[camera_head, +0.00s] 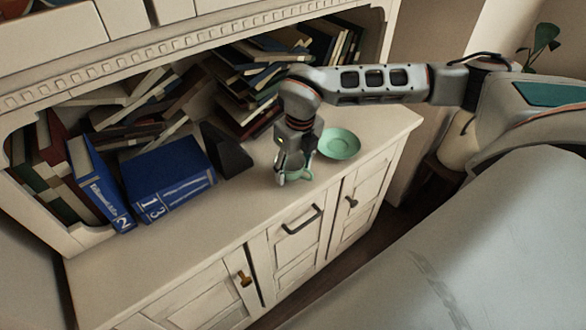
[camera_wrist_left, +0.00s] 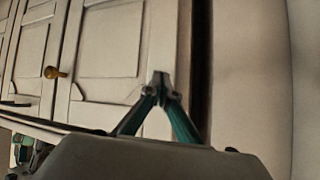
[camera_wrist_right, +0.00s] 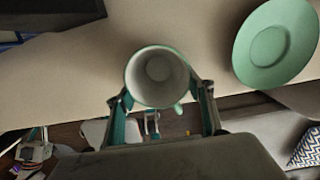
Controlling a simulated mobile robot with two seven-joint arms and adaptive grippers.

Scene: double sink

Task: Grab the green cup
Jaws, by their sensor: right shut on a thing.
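The green cup (camera_wrist_right: 158,76) is between the two fingers of my right gripper (camera_wrist_right: 160,92) in the right wrist view, with its pale inside facing the camera and its handle at the lower right. The fingers are shut on its sides. In the head view the cup (camera_head: 300,174) is partly hidden by my right gripper (camera_head: 295,174), close over the cabinet top; I cannot tell whether it touches the top. My left gripper (camera_wrist_left: 162,82) shows in the left wrist view with its fingertips together and nothing between them, in front of the cabinet doors.
A green saucer (camera_head: 338,143) lies right of the cup on the cabinet top (camera_head: 225,215). Blue volumes (camera_head: 165,175) and a dark angular object (camera_head: 228,151) stand to the left. Piled books (camera_head: 262,75) fill the shelf behind. The top's front edge is close to the cup.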

